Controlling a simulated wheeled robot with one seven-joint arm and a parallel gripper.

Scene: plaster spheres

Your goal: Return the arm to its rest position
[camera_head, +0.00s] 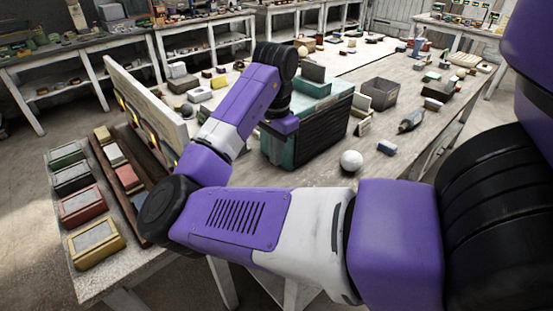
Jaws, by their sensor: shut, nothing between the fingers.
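My purple, white and black arm comes in from the right edge, runs left across the front of the table, bends at a black elbow, and rises toward the middle. Its wrist bends down in front of a dark teal crate (318,134). My gripper (284,126) is at the end of the wrist, beside the crate's left front corner. It is shut with nothing held; its fingertips are hard to make out. I cannot tell whether it touches the crate. A white plaster sphere (351,160) sits on the table to the right of the crate, apart from my gripper.
An upright board (143,105) and several coloured boxes, one yellow (95,243), stand at left, near my elbow. Shelved benches line the back.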

